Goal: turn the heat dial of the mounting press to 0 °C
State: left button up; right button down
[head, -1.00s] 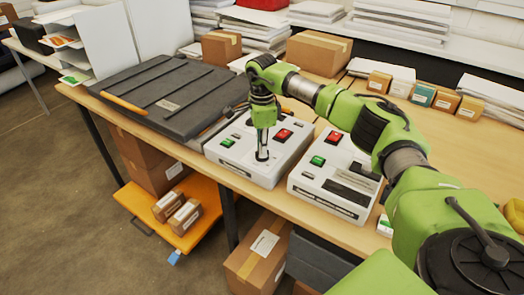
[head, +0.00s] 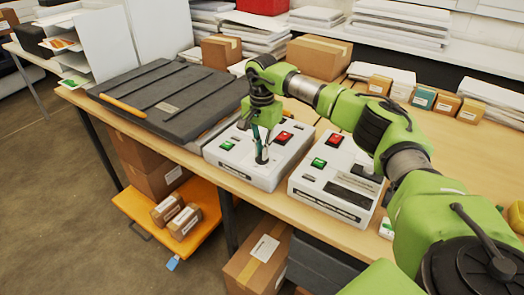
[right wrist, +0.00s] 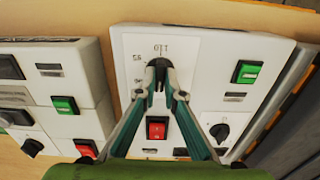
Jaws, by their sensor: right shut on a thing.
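The mounting press (head: 165,95) is a dark flat ribbed slab with an orange handle on its left side. A white control box (head: 226,163) stands to its right; the same box shows in the right wrist view (right wrist: 200,95). My right gripper (head: 262,158) points down at this box. In the right wrist view its fingertips (right wrist: 160,74) are shut on a black dial (right wrist: 158,63). Printed numbers, seen upside down and looking like 110 and 95, stand around the dial; the fingers hide the rest of the scale. My left gripper is not in view.
The box has a red switch (right wrist: 157,128), a green switch (right wrist: 245,72) and a smaller black knob (right wrist: 219,131). A second white box (head: 335,190) with similar switches stands close on the right. Cartons and paper stacks line the table's back.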

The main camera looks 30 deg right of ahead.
jog(key=shift+r, duration=0.1)
dwell(0.3)
jog(key=c, duration=2.1)
grip_release()
jog(key=shift+c, duration=0.2)
notch_tip(320, 180, up, 12)
